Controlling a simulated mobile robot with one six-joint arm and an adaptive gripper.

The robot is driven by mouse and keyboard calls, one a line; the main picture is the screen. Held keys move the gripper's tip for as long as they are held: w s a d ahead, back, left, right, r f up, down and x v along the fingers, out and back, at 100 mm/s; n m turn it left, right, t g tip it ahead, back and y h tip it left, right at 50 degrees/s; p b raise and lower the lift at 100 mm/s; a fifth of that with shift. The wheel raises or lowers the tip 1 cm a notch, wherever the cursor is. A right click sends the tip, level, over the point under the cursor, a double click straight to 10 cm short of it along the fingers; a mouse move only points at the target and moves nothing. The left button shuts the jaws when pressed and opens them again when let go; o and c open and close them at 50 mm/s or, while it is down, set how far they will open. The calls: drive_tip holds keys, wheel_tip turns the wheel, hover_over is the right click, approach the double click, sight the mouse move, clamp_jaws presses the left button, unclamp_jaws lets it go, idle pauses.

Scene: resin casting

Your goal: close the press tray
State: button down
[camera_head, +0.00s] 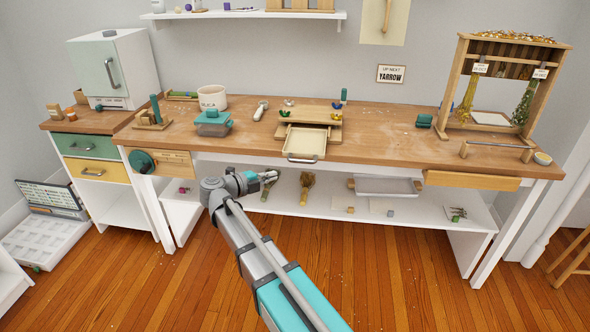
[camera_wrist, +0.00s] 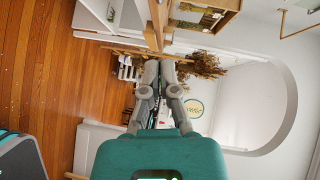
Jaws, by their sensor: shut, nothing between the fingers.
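The press tray (camera_head: 305,143) is a shallow cream tray with a metal bar handle (camera_head: 301,160) at its front. It sticks out, pulled open, from the wooden press (camera_head: 309,114) on the workbench, and the handle overhangs the bench's front edge. The tray looks empty. My gripper (camera_head: 270,176) is below the bench top, in front of the lower shelf, left of the handle and apart from it. In the wrist view my gripper (camera_wrist: 161,72) is shut with its fingers together and nothing held; the tray does not show there.
The workbench (camera_head: 375,143) carries a teal-lidded container (camera_head: 213,123), a white pot (camera_head: 212,98) and a drying rack (camera_head: 507,85). The lower shelf (camera_head: 330,205) holds dried bundles and a grey tray (camera_head: 385,187). The floor (camera_head: 395,275) in front is clear.

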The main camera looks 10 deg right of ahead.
drive_tip(key=b, duration=0.2)
approach(305, 162)
drive_tip(key=d, duration=0.5)
drive_tip(key=shift+w+d+f, duration=0.15)
drive_tip(key=shift+w+f, duration=0.05)
drive_tip(key=shift+w, duration=0.25)
drive_tip(key=shift+w+d+f, duration=0.15)
drive_tip(key=shift+w+f, duration=0.05)
drive_tip(key=shift+w, duration=0.25)
drive_tip(key=shift+w+d+f, duration=0.1)
drive_tip(key=shift+w+d, duration=0.15)
drive_tip(key=shift+w, duration=0.35)
